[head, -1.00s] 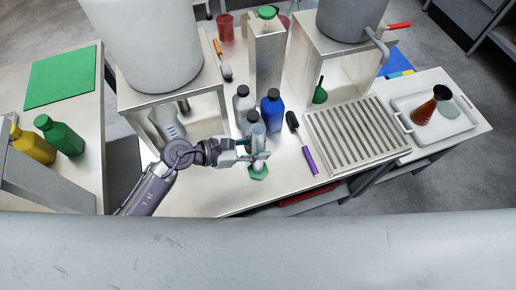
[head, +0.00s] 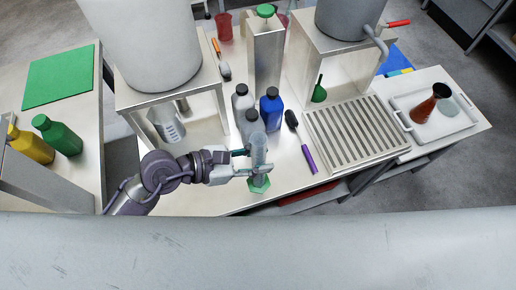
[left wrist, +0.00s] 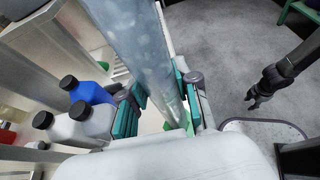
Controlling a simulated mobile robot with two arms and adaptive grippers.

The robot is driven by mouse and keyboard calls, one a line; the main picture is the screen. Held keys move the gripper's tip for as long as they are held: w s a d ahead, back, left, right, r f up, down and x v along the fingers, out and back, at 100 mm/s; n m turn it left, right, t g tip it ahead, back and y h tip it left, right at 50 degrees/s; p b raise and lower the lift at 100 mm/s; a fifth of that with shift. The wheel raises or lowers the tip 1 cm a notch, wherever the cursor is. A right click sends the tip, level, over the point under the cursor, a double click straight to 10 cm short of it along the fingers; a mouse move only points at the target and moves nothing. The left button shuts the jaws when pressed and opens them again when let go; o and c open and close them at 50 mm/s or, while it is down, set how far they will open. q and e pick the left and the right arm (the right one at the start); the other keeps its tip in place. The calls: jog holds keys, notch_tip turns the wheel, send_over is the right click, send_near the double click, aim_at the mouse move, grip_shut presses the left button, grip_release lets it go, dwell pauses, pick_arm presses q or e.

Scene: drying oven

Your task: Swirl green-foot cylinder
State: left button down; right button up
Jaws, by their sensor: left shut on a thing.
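The green-foot cylinder (head: 259,153) is a clear tall tube on a green foot (head: 259,184), near the table's front edge in the head view. My left gripper (head: 258,163) comes in from the left and is shut around the tube, above the foot. In the left wrist view the tube (left wrist: 140,45) runs between the teal finger pads, with a bit of green foot behind. I cannot tell whether the foot touches the table. In the left wrist view my other arm's gripper (left wrist: 262,96) hangs over the floor, apart from the cylinder; its finger state is unclear.
Close behind the cylinder stand a blue bottle (head: 271,110) and grey bottles (head: 242,103). A purple-handled brush (head: 301,141) lies to the right, beside a slatted drain rack (head: 355,135). A beaker (head: 168,124) sits under the left stand. A tray (head: 446,125) holds a red-brown flask (head: 424,109).

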pick_arm(q)
jog(key=s+r+p, duration=0.3)
jog(key=s+r, duration=0.1)
jog(key=r, duration=0.2)
jog(key=shift+s+r+p, duration=0.25)
jog(key=shift+r+p, duration=0.1)
jog(key=shift+p, duration=0.05)
dwell(0.4)
